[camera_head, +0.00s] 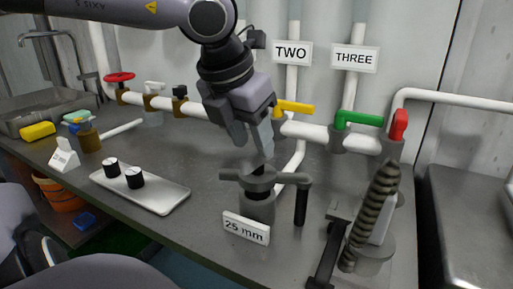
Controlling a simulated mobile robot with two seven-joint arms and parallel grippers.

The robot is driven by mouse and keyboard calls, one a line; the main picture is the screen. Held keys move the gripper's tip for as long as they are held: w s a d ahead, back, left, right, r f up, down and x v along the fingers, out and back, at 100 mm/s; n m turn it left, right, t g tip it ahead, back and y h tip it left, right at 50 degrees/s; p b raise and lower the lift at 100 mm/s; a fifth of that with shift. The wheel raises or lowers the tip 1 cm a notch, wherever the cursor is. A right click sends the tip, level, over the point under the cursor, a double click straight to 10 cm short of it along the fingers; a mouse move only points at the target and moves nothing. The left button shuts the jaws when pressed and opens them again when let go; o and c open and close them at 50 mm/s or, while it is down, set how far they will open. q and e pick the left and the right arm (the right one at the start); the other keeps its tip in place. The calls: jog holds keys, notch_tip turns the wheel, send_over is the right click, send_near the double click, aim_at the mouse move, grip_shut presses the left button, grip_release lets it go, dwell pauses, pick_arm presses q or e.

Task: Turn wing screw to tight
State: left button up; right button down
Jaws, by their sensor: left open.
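The wing screw (236,176) is a dark grey, winged handle on top of a short grey cylindrical body on the metal bench. A white "25 mm" label (246,228) stands in front of it. My left gripper (255,147) comes down from above and is open, with its fingers pointing down just above the wing screw's centre. Whether a fingertip touches the screw's top is hard to tell. The wings stretch out to the left and right. My right gripper is not in view.
Further right is a clamp with a ribbed grey spiral (372,217). Pipes with yellow (294,108), green (358,119) and red valves run behind. A tray (157,193) with two black-and-white knobs lies left.

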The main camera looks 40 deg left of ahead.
aim_at(258, 161)
pick_arm(q)
jog(key=shift+x, duration=1.45)
grip_shut()
